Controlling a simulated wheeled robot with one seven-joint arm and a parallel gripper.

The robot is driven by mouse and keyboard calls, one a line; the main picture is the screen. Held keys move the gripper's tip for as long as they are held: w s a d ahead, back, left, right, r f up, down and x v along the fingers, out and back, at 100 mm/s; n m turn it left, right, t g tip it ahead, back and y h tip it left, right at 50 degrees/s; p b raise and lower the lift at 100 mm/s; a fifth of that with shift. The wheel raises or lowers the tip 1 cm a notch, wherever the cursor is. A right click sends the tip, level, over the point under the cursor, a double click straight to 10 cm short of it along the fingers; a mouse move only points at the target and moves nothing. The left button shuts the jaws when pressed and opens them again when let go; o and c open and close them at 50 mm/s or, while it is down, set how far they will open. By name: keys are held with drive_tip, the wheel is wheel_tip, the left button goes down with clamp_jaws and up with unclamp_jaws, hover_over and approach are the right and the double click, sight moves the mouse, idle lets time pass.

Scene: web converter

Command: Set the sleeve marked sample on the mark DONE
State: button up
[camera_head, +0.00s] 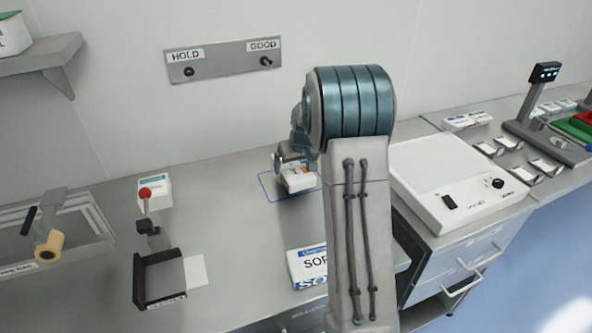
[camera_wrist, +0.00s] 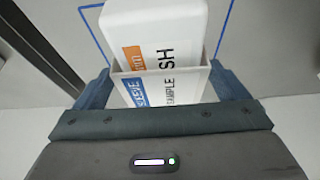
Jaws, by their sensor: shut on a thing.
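My gripper (camera_head: 294,165) is shut on a white sleeve (camera_wrist: 190,88), with a dark blue finger on each side of it in the wrist view (camera_wrist: 163,88). The sleeve's face carries a blue label reading SLEEVE and the word SAMPLE. In the head view a white piece with an orange patch (camera_head: 300,184) shows under my gripper, over a blue outlined area (camera_head: 267,191) on the bench. No word DONE is legible there. Whether the sleeve touches the bench is unclear.
A blue and white box (camera_head: 306,262) lies nearer, partly behind my arm. A black bracket (camera_head: 160,279) and red-knobbed lever (camera_head: 145,192) stand left. A white light box (camera_head: 440,180) is right. A HOLD/GOOD hook plate (camera_head: 224,62) is on the wall.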

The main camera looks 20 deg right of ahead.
sight(296, 170)
drive_tip(key=shift+f+p, duration=0.3)
drive_tip(key=shift+f, duration=1.25)
drive_tip(key=shift+f, duration=0.2)
drive_tip(key=o, duration=0.6)
drive_tip(key=shift+r, duration=0.15)
drive_tip(key=b+v, duration=0.2)
drive_tip(key=v, duration=1)
drive_tip(key=s+a+r, duration=0.2)
drive_tip(key=s+a, duration=0.3)
drive_tip(key=s, duration=0.3)
drive_tip(key=s+a+r, duration=0.2)
drive_tip(key=s+a, duration=0.2)
drive_tip(key=s, duration=0.4)
drive_tip(key=shift+g, duration=0.7)
drive_tip(key=s+a, duration=0.1)
drive_tip(key=s, duration=0.3)
drive_tip(key=s+a+f, duration=0.1)
drive_tip(key=s+a, duration=0.1)
drive_tip(key=s, duration=0.3)
drive_tip(key=s+a+f, duration=0.1)
drive_tip(key=s, duration=0.4)
drive_tip(key=shift+s+a+f, duration=0.15)
drive_tip(key=shift+s+f, duration=0.05)
drive_tip(key=shift+f, duration=0.05)
